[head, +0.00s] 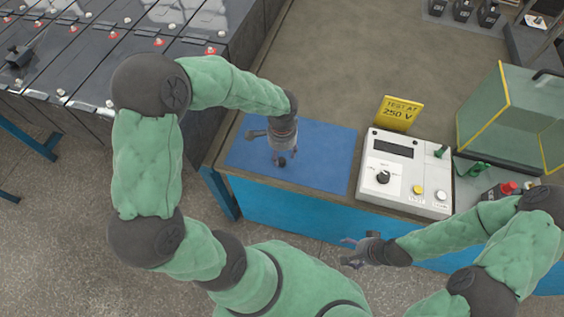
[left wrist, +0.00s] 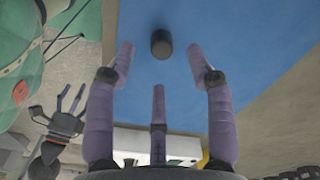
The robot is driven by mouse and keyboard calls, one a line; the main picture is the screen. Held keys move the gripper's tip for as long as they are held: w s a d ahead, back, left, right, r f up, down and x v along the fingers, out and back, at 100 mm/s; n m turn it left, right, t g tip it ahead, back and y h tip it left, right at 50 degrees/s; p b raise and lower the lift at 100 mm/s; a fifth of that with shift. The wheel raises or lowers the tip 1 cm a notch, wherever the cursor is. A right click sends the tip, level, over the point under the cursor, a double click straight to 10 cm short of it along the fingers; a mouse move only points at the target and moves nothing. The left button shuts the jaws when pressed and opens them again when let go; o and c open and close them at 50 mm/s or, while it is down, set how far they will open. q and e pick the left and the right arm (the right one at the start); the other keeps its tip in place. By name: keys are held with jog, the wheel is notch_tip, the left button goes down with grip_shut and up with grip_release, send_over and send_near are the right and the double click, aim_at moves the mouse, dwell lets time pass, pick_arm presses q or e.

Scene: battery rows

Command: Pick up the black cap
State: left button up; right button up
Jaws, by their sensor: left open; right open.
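The black cap (head: 282,162) is a small dark cylinder on the blue mat (head: 335,150), near the front of the table. In the left wrist view the black cap (left wrist: 161,44) lies on blue, just beyond the gap between my fingertips. My left gripper (head: 284,156) points down close above the cap, open and empty; its spread fingers also show in the left wrist view (left wrist: 160,58). The exact height above the cap is hard to tell. My right gripper (head: 350,253) is open and empty in front of the table edge, away from the cap.
A white tester box (head: 405,180) with a knob and buttons stands right of the mat, with a yellow sign (head: 400,113) behind it. A glass-sided case (head: 510,110) stands further right. Dark battery rows (head: 90,60) fill the upper left. The table behind the mat is clear.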

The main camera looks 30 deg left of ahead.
aim_at(282, 160)
pick_arm(q)
notch_tip(282, 160, down, 5)
jog(key=b, duration=0.2)
jog(key=shift+w+f+b, duration=0.1)
jog(key=shift+b, duration=0.3)
jog(key=c, duration=0.9)
